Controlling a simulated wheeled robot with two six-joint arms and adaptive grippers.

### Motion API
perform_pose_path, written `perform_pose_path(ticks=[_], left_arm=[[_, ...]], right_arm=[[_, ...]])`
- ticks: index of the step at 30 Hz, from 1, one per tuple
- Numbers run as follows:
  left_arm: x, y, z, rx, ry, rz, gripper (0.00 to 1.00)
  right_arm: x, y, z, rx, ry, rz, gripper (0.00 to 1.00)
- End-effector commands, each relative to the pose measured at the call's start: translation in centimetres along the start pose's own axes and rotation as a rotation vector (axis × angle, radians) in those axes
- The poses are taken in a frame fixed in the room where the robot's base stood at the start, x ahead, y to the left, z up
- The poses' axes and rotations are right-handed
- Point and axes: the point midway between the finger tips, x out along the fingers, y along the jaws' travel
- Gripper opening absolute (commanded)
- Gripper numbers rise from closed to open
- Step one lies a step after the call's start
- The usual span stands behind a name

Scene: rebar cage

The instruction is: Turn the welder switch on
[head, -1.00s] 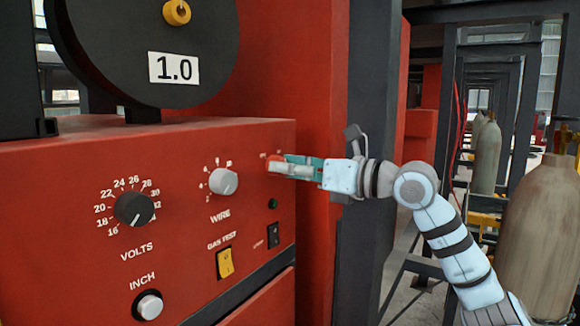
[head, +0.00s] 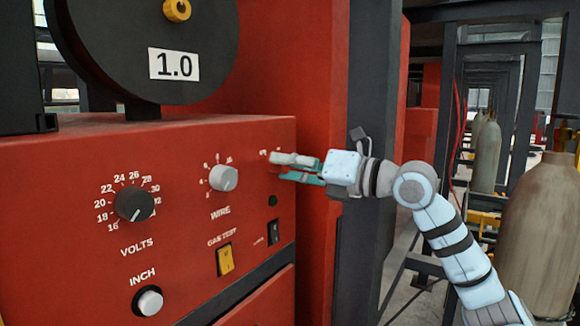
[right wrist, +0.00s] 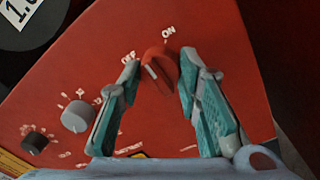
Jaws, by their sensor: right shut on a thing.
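The welder switch is a red round knob (right wrist: 158,65) with a pale pointer line, on the red welder's front panel (head: 70,200). In the right wrist view it sits between the ON and OFF labels, its line nearer the OFF side. My right gripper (right wrist: 160,62) has one finger on each side of the knob and is shut on it. In the head view the right gripper (head: 275,167) is at the panel's upper right, its fingers hiding the knob. My left gripper is not in view.
The WIRE dial (head: 223,177), a small dark green lamp (head: 272,200), a black switch (head: 274,232) and the yellow GAS TEST switch (head: 225,260) are close by. The VOLTS dial (head: 134,205) is farther left. A dark post (head: 362,230) stands behind the gripper.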

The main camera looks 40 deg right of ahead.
Motion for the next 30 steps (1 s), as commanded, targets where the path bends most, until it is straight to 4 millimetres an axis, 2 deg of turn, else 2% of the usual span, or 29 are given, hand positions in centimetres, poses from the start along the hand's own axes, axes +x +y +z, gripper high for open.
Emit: perform_pose_path(ticks=[18,30], left_arm=[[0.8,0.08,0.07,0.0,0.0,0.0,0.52],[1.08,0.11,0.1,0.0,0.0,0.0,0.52]], right_arm=[[-0.03,0.02,0.0,0.557,-0.036,0.009,0.03],[-0.03,0.03,0.0,0.762,-0.047,0.011,0.03]])
